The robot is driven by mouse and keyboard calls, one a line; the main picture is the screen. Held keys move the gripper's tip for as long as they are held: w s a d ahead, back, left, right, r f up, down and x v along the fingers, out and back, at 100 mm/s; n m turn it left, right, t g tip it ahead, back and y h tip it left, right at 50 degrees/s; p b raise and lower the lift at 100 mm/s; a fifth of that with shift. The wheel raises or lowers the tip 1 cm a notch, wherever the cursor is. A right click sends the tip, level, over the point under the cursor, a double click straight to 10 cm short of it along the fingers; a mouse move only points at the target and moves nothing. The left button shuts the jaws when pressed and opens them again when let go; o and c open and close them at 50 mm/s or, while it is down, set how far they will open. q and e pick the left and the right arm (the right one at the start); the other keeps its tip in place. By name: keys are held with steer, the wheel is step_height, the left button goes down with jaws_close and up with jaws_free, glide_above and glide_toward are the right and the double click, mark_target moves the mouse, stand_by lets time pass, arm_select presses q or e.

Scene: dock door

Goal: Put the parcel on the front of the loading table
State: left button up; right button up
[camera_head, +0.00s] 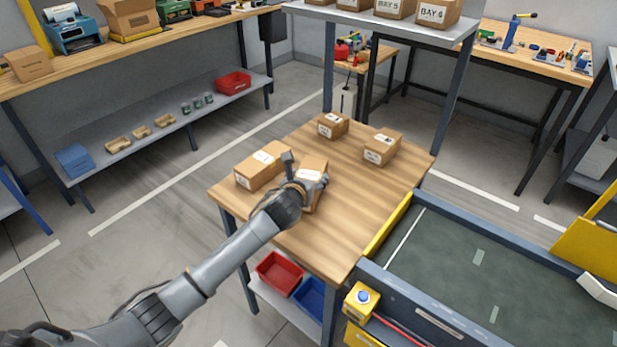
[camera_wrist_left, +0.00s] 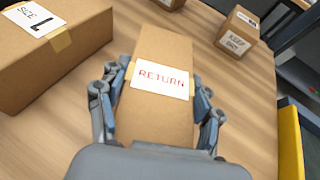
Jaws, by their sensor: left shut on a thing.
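The loading table (camera_head: 345,235) is a wooden-topped table in the middle of the head view. A brown parcel labelled RETURN (camera_wrist_left: 158,118) lies between the fingers of my left gripper (camera_wrist_left: 157,105). In the head view this parcel (camera_head: 314,163) is partly hidden by my left gripper (camera_head: 308,184). The gripper is shut on the parcel's sides, over the middle of the table. I cannot tell whether the parcel touches the tabletop. My right gripper is in neither view.
A larger box (camera_head: 262,166) stands close on the left. Two small boxes (camera_head: 332,125) (camera_head: 382,147) stand at the table's back. A yellow-edged conveyor (camera_head: 470,270) adjoins the right side. The table's near part is bare. Red (camera_head: 279,272) and blue bins sit below.

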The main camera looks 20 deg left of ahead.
arm_select(q)
steer(key=o, duration=1.4)
steer(key=shift+f, duration=0.1)
steer(key=shift+s+r, duration=0.15)
steer(key=shift+r, duration=0.05)
steer(key=v, duration=1.1)
steer(key=shift+s+p, duration=0.4)
steer(key=shift+d+r, duration=0.1)
